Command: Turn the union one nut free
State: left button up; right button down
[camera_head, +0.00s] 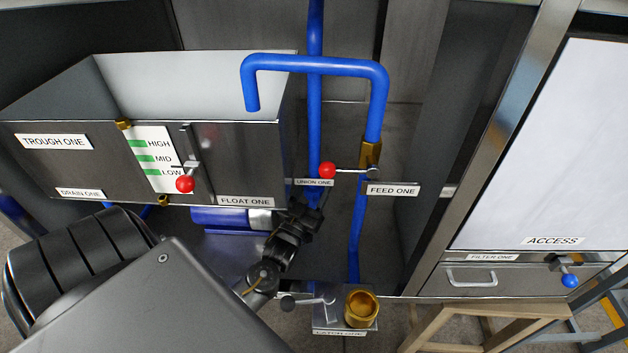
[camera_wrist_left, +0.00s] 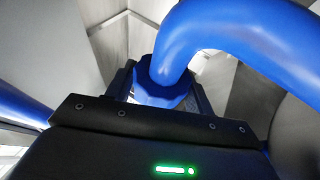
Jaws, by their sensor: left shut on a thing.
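The union one nut shows in the left wrist view as a dark blue faceted collar (camera_wrist_left: 158,94) at the end of a thick blue bent pipe (camera_wrist_left: 235,38). My left gripper (camera_wrist_left: 160,92) is shut on it, with one black finger on each side. In the head view my left gripper (camera_head: 308,208) reaches up just below the UNION ONE label (camera_head: 313,182), at the lower part of the blue pipe. There the gripper hides the nut. I cannot tell whether the nut is loose or tight. My right gripper is in neither view.
The metal trough (camera_head: 95,150) with the red-knobbed float lever (camera_head: 185,184) stands at left. The red-knobbed feed valve (camera_head: 327,170) is close above the gripper. A brass cup (camera_head: 361,308) sits below right. The access cabinet (camera_head: 540,150) and wooden stool (camera_head: 480,318) are at right.

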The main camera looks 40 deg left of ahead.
pick_arm(q)
jog(key=n+g+y, duration=0.1)
jog(key=n+y, duration=0.1)
jog(key=y, duration=0.2)
jog(key=shift+d+r, duration=0.1)
jog(key=n+g+y, duration=0.1)
jog(key=y, duration=0.1)
jog(key=shift+n+y, duration=0.3)
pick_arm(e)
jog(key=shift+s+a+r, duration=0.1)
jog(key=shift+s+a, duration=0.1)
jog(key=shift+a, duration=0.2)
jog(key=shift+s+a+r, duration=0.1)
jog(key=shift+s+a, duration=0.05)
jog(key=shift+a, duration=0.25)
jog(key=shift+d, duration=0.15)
